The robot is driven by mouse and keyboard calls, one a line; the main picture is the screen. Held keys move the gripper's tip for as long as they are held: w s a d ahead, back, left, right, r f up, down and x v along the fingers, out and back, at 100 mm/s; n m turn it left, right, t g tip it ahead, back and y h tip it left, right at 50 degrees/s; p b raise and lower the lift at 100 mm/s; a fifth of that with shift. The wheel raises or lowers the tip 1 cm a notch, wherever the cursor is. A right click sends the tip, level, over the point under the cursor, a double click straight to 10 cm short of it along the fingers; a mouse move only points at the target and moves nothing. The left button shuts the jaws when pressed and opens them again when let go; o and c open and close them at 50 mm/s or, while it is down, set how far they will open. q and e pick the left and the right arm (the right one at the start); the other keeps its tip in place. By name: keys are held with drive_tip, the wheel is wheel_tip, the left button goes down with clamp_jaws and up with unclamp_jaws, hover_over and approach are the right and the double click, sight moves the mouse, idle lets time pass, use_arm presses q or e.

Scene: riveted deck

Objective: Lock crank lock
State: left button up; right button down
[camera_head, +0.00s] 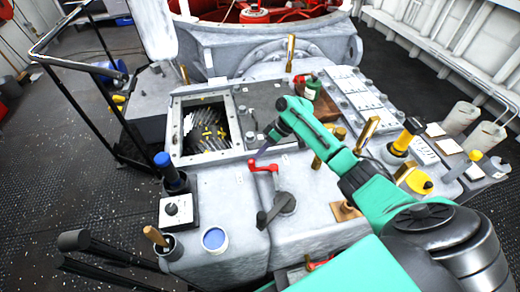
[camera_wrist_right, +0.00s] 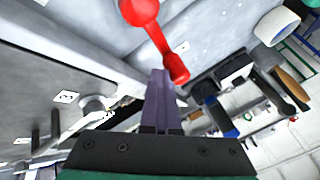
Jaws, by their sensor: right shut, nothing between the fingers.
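A small red crank (camera_head: 264,167) sits on top of the grey machine block, near the middle of the head view. In the right wrist view the red crank (camera_wrist_right: 150,32) has a round hub at the top and an arm ending in a knob at lower right. My right gripper (camera_head: 260,152) reaches in from the right and points down just above the crank. In the right wrist view its fingers (camera_wrist_right: 160,78) are together and empty, with the tips beside the red arm; I cannot tell whether they touch it. My left gripper is not in view.
A dark grey crank (camera_head: 276,209) stands just in front of the red one. An open square hatch (camera_head: 176,148) lies to the left. A blue-topped knob (camera_head: 165,165), a blue cup (camera_head: 214,240) and a yellow-topped knob (camera_head: 405,137) stand on the machine. Several brass levers rise around it.

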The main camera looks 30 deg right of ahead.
drive_tip(key=shift+s+a, duration=0.15)
drive_tip(key=shift+a, duration=0.2)
idle(0.3)
wheel_tip(320, 180, up, 20)
drive_tip(key=shift+d+b, duration=0.2)
drive_tip(key=shift+b, duration=0.1)
idle(0.5)
